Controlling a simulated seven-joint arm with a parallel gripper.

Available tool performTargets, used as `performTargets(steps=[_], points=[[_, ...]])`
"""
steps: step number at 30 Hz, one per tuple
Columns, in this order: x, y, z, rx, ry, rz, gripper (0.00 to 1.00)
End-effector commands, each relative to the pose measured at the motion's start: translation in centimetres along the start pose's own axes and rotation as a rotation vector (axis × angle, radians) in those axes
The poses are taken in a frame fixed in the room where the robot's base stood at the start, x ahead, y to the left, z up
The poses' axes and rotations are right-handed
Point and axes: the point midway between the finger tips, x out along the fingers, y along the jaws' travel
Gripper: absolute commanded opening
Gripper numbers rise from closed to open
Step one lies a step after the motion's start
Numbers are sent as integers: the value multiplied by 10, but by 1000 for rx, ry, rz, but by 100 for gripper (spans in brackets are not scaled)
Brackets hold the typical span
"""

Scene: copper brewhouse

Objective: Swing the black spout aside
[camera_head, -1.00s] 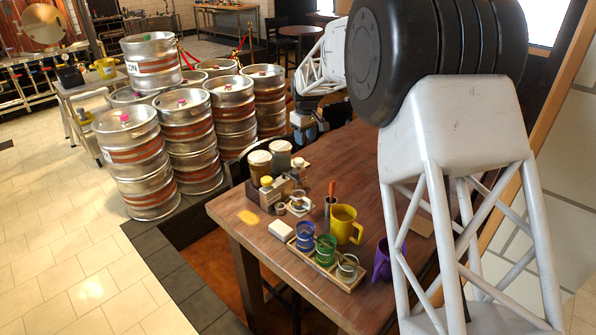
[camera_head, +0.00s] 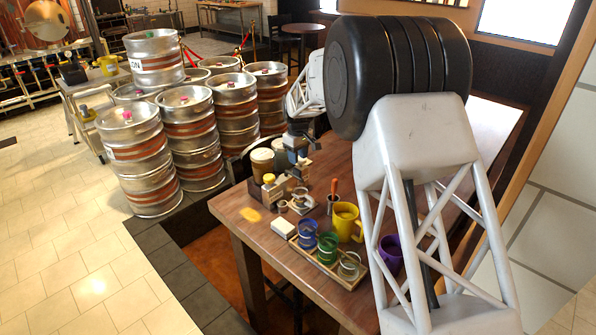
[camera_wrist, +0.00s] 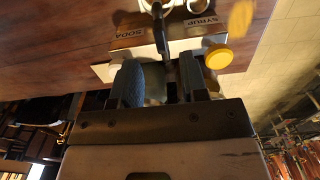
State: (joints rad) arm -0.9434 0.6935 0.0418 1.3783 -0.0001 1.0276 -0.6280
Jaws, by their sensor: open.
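A dispenser (camera_head: 273,193) stands near the far left corner of the wooden table. A yellow knob (camera_wrist: 218,57) sits to the right in that view. My gripper (camera_wrist: 162,75) is open at the dispenser, one finger to each side of the spout's line. I cannot tell whether either finger touches it. In the head view my gripper (camera_head: 298,164) is small and dark, above the dispenser's right side.
Two lidded jars (camera_head: 262,160) stand behind the dispenser. In front are a wooden tray (camera_head: 352,284) with blue, green and clear glasses, a yellow mug (camera_head: 346,222), a purple mug (camera_head: 389,253) and a white block (camera_head: 284,229). Steel kegs (camera_head: 135,157) stand left of the table.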

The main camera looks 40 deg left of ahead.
Motion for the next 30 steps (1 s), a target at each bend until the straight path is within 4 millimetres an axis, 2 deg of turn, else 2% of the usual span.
performTargets(steps=[9,15,21,29,30], points=[[38,0,1,0,-3,-2,40],[57,0,0,0,-1,-1,40],[65,0,0,0,-1,-1,40],[65,0,0,0,0,0,40],[65,0,0,0,0,0,36]])
